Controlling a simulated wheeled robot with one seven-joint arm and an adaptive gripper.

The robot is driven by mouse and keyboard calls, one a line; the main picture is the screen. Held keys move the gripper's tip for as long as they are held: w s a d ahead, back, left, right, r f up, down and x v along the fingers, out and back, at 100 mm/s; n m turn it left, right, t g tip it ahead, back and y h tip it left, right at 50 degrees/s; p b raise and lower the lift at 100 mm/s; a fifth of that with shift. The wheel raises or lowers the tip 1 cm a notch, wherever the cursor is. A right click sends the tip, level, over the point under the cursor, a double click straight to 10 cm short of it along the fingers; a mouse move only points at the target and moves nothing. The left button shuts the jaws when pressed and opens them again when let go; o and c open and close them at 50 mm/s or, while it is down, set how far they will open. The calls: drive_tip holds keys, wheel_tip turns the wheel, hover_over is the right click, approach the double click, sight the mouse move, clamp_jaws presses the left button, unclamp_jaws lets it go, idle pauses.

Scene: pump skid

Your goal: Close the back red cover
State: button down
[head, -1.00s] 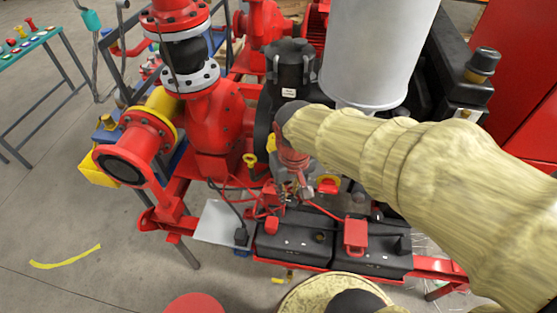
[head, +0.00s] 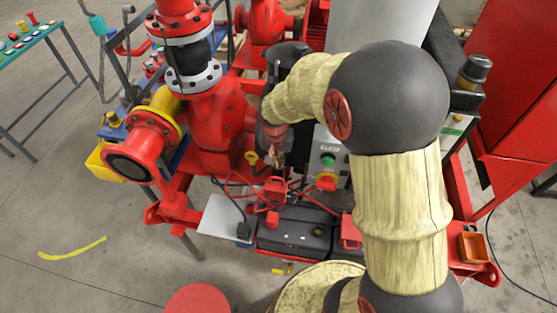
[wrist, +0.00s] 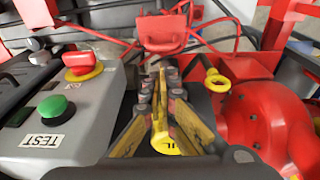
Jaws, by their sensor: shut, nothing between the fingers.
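The back red cover (head: 275,187) is a small red cap at the rear of the black battery box, with red cables beside it. In the wrist view the red cover (wrist: 163,32) is at top centre, beyond my fingertips. Whether it is raised or down is hard to tell. My gripper (head: 272,160) is just behind and above the cover in the head view, pointing down. In the wrist view my gripper (wrist: 161,75) has its fingers together with nothing between them, apparently apart from the cover. My arm hides part of the batteries.
A grey control box (wrist: 70,110) with a green button and red knob stands close left in the wrist view. A yellow ring handle (wrist: 216,82) and red pump casing (wrist: 265,120) are close right. Another red cover (head: 350,232) is on the battery's right.

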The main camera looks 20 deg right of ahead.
drive_tip(key=f, duration=0.4)
drive_tip(key=w+f, duration=0.1)
drive_tip(key=f, duration=0.1)
drive_tip(key=shift+d+f, duration=0.35)
drive_tip(key=shift+f, duration=0.05)
drive_tip(key=shift+b, duration=0.6)
